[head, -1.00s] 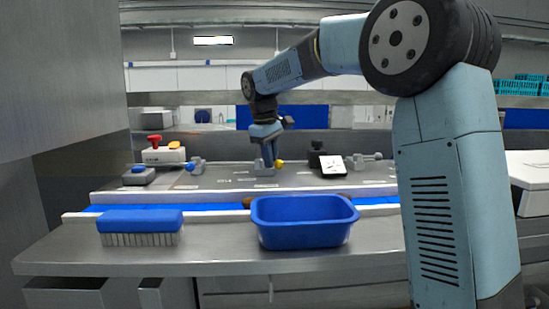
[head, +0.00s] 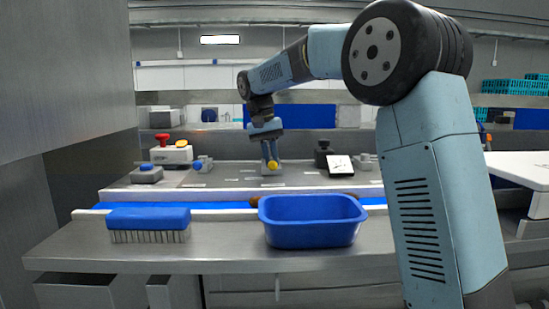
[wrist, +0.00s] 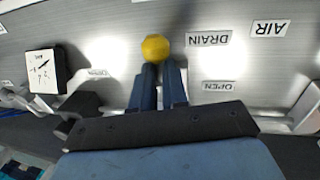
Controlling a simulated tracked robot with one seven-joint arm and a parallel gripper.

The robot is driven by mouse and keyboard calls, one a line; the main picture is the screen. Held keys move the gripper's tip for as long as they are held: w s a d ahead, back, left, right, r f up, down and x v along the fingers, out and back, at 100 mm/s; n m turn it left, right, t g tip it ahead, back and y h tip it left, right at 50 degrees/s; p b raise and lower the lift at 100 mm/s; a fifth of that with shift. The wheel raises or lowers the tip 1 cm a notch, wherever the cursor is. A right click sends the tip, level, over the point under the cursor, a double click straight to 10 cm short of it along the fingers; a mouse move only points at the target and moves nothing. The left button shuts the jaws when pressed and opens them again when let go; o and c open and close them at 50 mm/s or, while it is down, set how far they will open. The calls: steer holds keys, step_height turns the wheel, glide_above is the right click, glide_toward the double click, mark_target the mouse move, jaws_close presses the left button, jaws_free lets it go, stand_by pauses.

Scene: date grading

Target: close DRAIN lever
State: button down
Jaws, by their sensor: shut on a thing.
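The DRAIN lever has a round yellow knob (head: 272,165), which also shows in the wrist view (wrist: 155,47) beside the DRAIN label (wrist: 208,38). My gripper (head: 270,158) points down at the back panel and is shut on the lever. In the wrist view its blue fingertips (wrist: 160,68) are close together right at the knob; they hide the lever's arm. In the head view the knob points toward me. An OPEN label (wrist: 218,86) lies right of the fingers, and a small unreadable label (wrist: 97,73) lies left of them.
A blue-knobbed valve (head: 198,165) and a box with a red button (head: 170,153) stand to the left. A dial gauge (head: 340,165) stands to the right. A blue bin (head: 312,235) and a blue brush (head: 149,219) are in front.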

steer(key=shift+w+r+m, duration=0.15)
steer(key=shift+w+m, duration=0.1)
steer(key=shift+m, duration=0.15)
steer(key=c, duration=1.2)
jaws_free()
steer(key=shift+w, duration=0.1)
steer(key=shift+f, duration=0.2)
steer(key=a+r, duration=0.1)
steer(key=r, duration=0.8)
steer(key=a+r, duration=0.1)
steer(key=r, duration=0.3)
steer(key=shift+a+r, duration=0.25)
steer(key=shift+a, duration=0.1)
